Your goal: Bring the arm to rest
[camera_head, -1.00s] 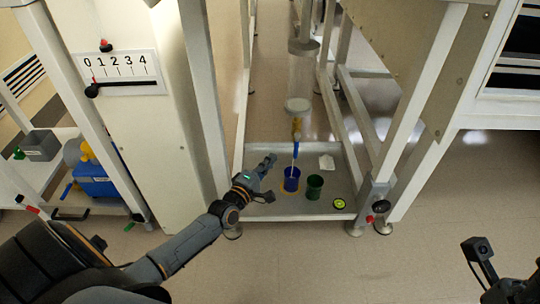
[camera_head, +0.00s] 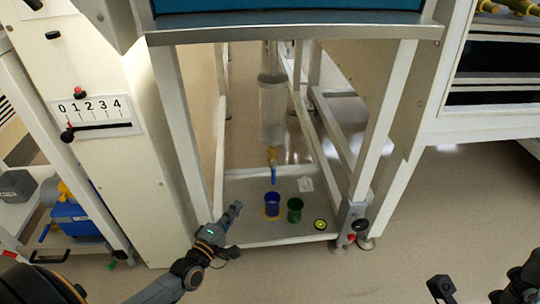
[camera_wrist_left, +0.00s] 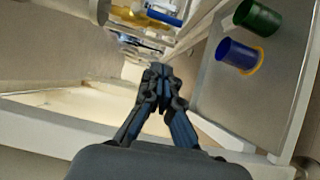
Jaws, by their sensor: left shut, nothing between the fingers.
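My left gripper (camera_head: 235,209) is at the front left of the low tray (camera_head: 250,234) under the bench. Its fingers are shut and empty, and they also show closed together in the left wrist view (camera_wrist_left: 159,74). It is apart from the blue cup (camera_head: 272,206), which stands to its right on the tray. In the wrist view the blue cup (camera_wrist_left: 236,54) is to the right of the fingers.
A clear cylinder (camera_head: 272,108) with a blue-handled tap hangs above. White bench legs (camera_head: 181,133) flank the tray. Open floor (camera_head: 450,210) lies to the right.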

